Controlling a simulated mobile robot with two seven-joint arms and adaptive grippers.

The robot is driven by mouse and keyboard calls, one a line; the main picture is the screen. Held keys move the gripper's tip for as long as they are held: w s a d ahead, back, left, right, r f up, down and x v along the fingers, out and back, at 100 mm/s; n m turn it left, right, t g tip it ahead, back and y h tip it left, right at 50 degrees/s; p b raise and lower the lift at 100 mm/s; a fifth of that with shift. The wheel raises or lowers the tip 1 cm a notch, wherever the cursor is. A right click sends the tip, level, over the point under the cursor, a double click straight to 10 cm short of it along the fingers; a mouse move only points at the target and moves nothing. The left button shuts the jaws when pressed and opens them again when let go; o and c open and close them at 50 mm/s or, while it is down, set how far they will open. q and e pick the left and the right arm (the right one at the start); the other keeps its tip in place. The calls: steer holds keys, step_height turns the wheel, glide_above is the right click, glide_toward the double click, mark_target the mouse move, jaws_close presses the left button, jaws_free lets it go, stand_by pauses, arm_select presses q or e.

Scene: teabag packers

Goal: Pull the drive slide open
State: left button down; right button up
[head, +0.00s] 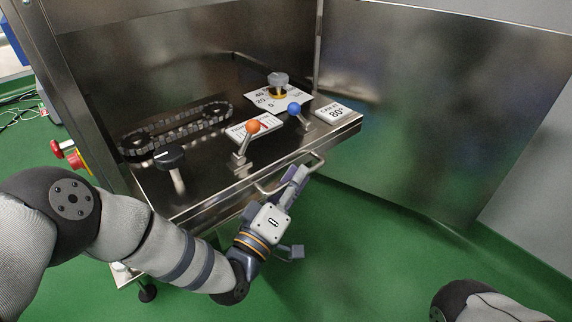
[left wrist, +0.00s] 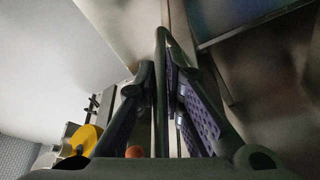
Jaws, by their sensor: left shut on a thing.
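The drive slide (head: 212,187) is a steel tray standing out from the front of a metal cabinet. A thin bent handle (head: 318,158) sits on its front edge. My left gripper (head: 295,176) comes from below and is shut on the handle, hiding the handle's middle. In the left wrist view, the handle (left wrist: 161,50) runs between the fingers of my left gripper (left wrist: 166,95), which have purple pads. My right gripper is out of view.
The slide carries a chain loop (head: 180,128), a black knob (head: 170,157), an orange-balled lever (head: 252,127), a blue-balled lever (head: 294,108) and a dial (head: 278,82). A red stop button (head: 72,157) is at left. Green floor (head: 350,260) is clear in front.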

arm_select(q)
steer(key=s+d+p, duration=0.1)
steer(key=s+d, duration=0.3)
steer(key=s, duration=0.2)
steer(key=shift+d+p, duration=0.15)
steer(key=shift+p, duration=0.25)
steer(key=c, duration=2)
jaws_free()
steer(key=shift+o, duration=0.2)
steer(key=v, duration=1.2)
